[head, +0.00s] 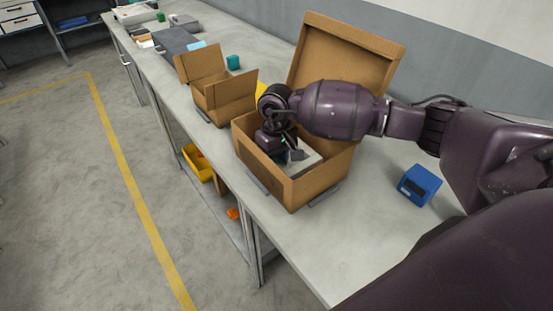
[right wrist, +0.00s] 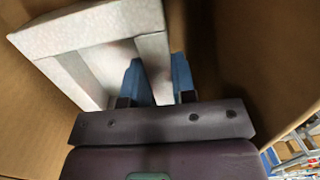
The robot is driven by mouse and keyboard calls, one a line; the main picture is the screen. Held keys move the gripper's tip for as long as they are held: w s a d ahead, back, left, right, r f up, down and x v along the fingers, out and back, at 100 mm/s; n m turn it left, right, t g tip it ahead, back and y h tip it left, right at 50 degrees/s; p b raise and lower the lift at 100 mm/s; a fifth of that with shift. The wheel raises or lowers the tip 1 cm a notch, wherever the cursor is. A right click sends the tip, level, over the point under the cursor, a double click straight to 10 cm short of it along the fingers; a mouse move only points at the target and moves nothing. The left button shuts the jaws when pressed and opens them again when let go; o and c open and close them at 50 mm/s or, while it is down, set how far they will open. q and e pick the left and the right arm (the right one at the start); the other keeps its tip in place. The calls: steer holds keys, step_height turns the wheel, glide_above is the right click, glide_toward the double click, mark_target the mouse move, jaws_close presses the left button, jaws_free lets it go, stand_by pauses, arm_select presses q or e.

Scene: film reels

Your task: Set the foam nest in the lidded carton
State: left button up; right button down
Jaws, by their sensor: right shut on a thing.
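The lidded carton (head: 318,188) is a brown box on the bench with its lid (head: 345,55) standing open at the back. The foam nest (head: 309,161) is a pale grey block with raised walls, inside the carton and below its rim. My right gripper (head: 291,150) reaches down into the carton. In the right wrist view its blue fingers (right wrist: 159,78) are shut on a wall of the foam nest (right wrist: 100,32). Carton walls (right wrist: 30,125) surround it there. Whether the nest touches the carton floor is hidden. My left gripper is not in view.
A smaller open carton (head: 224,100) stands beyond the lidded carton, with a yellow thing (head: 262,88) between them. A blue box (head: 419,186) sits to the right. The bench front (head: 305,245) is clear. A yellow bin (head: 197,162) is below.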

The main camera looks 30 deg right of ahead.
steer(key=c, duration=0.9)
jaws_free()
steer(key=shift+w+d+r, duration=0.1)
steer(key=shift+r, duration=0.3)
steer(key=r, duration=0.5)
steer(key=shift+w+d+r, duration=0.15)
steer(key=shift+w+r, duration=0.15)
steer(key=shift+r, duration=0.5)
